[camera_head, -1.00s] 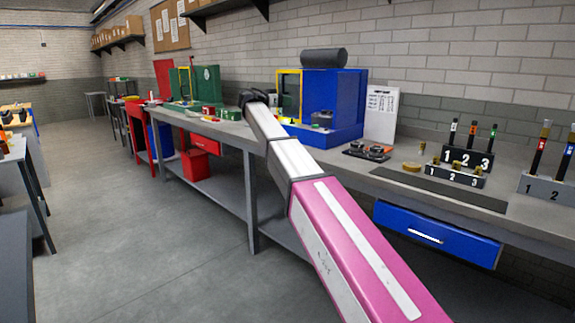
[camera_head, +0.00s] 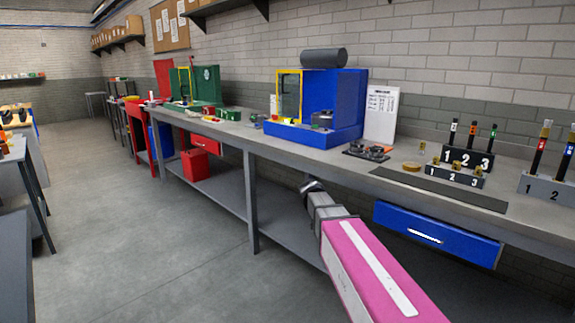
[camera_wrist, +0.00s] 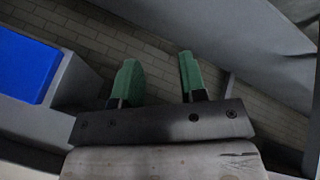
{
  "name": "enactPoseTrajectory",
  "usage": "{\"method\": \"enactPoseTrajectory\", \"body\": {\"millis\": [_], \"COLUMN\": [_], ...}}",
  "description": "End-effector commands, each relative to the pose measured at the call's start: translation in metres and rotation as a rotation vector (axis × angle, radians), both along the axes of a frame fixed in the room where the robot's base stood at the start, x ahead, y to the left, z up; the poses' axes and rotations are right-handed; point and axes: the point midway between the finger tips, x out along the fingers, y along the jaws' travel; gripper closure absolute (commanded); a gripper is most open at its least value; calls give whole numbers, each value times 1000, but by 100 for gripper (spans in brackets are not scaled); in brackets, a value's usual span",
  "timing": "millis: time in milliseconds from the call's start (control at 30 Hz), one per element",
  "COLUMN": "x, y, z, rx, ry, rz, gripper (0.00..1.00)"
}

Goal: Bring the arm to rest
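My arm, with its pink and grey links, reaches in from the lower right of the head view. Its end, my gripper (camera_head: 311,186), is low in front of the workbench (camera_head: 225,133), below the level of the bench top. In the wrist view my gripper (camera_wrist: 160,82) shows two green fingers standing apart with nothing between them. Brick wall and grey bench parts lie beyond the fingers.
A blue drawer (camera_head: 437,234) under the bench is close to the right of my arm; blue also fills the left of the wrist view. A blue machine (camera_head: 335,100) and numbered tool holders (camera_head: 466,158) stand on the bench. The floor (camera_head: 150,245) at left is clear.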

Motion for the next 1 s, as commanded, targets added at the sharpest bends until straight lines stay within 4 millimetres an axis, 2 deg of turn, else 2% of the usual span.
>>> {"method": "enactPoseTrajectory", "body": {"millis": [33, 200, 300, 400, 500, 600, 1000], "x": [-35, -115, -158, -190, -209, -218, -218], "y": [-10, -24, -27, -27, -25, -25, -24], "z": [-23, -83, -107, -123, -132, -136, -137], "rx": [44, 211, 307, 386, 439, 466, 472], "ry": [55, 200, 260, 297, 316, 323, 325], "rz": [19, 98, 139, 173, 196, 207, 211], "gripper": [61, 61, 61, 61, 61, 61, 61]}}
